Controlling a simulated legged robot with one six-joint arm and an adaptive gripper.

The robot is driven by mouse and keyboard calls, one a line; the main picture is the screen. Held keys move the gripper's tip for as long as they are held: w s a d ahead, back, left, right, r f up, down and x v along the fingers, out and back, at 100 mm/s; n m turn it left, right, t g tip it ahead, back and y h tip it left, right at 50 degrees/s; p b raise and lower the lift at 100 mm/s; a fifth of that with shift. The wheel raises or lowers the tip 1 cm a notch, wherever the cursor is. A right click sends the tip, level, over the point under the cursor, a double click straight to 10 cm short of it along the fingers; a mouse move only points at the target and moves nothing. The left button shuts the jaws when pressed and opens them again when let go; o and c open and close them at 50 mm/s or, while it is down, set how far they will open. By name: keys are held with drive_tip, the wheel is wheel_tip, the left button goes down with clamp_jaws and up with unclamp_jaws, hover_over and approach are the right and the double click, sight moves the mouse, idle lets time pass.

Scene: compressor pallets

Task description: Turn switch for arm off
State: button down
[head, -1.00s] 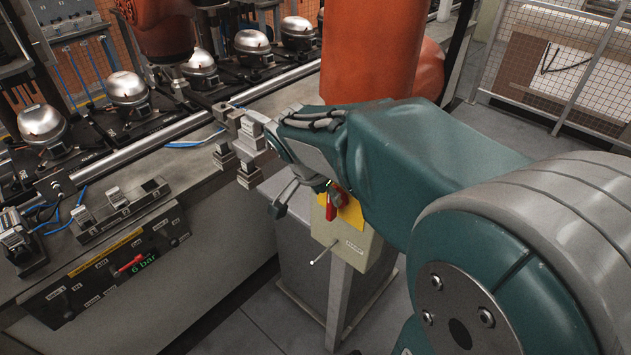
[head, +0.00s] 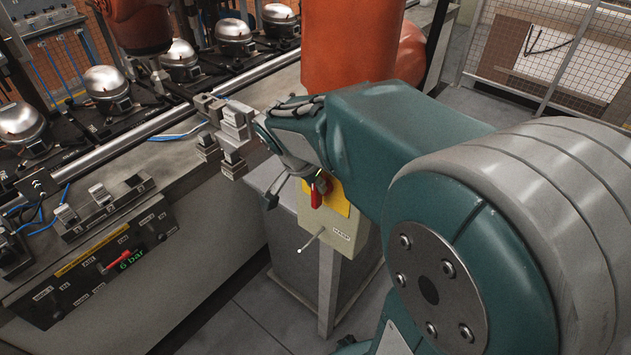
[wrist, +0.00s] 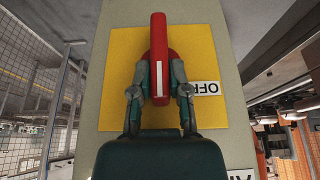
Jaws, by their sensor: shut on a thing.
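The red switch handle (wrist: 158,38) stands upright in the wrist view, with a white line along it. It sits on a yellow plate (wrist: 118,55) beside an upside-down "OFF" label (wrist: 207,89). My gripper (wrist: 161,85) is shut on the handle, one finger on each side. In the head view the red handle (head: 317,194) and yellow plate (head: 338,199) show on the front of a beige box (head: 338,234) on a post. My arm hides part of the switch there.
A conveyor with several silver compressors (head: 104,84) runs along the left. An orange column (head: 350,45) stands behind my arm. A mesh fence (head: 545,50) is at the back right.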

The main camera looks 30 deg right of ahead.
drive_tip(key=shift+w+f, duration=0.1)
drive_tip(key=shift+w+a+f+n+g+h, duration=0.1)
drive_tip(key=shift+w+f+n+g+h, duration=0.4)
drive_tip(key=shift+g+h, duration=1.05)
drive_tip(key=shift+w+a+f+n+g+h, duration=0.15)
drive_tip(key=shift+w+n+g+h, duration=0.35)
drive_tip(key=shift+g, duration=2.1)
drive_tip(key=shift+w+a+f+n+g+h, duration=0.1)
drive_tip(key=shift+w+f+n+g+h, duration=0.2)
drive_tip(key=shift+n+g+h, duration=1.2)
drive_tip(key=shift+m+g+y, duration=0.35)
drive_tip(key=shift+m+g, duration=0.3)
drive_tip(key=shift+m, duration=0.05)
